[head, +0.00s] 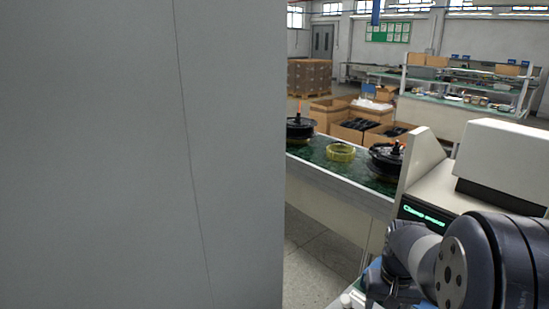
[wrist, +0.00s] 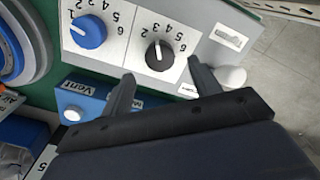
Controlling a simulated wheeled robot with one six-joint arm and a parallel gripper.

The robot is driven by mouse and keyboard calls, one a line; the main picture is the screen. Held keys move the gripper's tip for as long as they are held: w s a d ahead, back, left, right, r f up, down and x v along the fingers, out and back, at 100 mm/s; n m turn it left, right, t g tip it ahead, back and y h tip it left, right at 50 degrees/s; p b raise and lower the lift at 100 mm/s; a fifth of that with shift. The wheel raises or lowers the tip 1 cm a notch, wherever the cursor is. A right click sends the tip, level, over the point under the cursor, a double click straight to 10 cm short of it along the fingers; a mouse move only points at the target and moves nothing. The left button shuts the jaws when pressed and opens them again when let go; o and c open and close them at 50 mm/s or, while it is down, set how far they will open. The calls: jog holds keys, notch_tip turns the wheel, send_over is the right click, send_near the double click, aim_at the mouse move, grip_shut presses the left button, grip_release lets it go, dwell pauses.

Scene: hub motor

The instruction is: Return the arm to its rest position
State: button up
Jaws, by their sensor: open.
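In the wrist view my gripper (wrist: 158,84) is open, with its two dark fingers apart and nothing between them. It is over a light panel (wrist: 120,35) with a blue knob (wrist: 88,31) and a black knob (wrist: 159,55), both ringed by numbers. The black knob lies just beyond the gap between the fingertips. I cannot tell whether a finger touches the panel. In the head view my grey arm (head: 480,262) is at the lower right; my gripper does not show there.
A large grey wall-like surface (head: 140,150) fills the left of the head view. A green-topped bench (head: 330,168) holds black hub motors (head: 300,130) and a yellow-green ring (head: 341,152). A white machine (head: 490,165) stands close to my arm. Grey floor (head: 305,235) shows between.

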notch_tip(320, 180, down, 4)
jog(key=shift+f, duration=0.2)
jog(key=shift+n, duration=0.3)
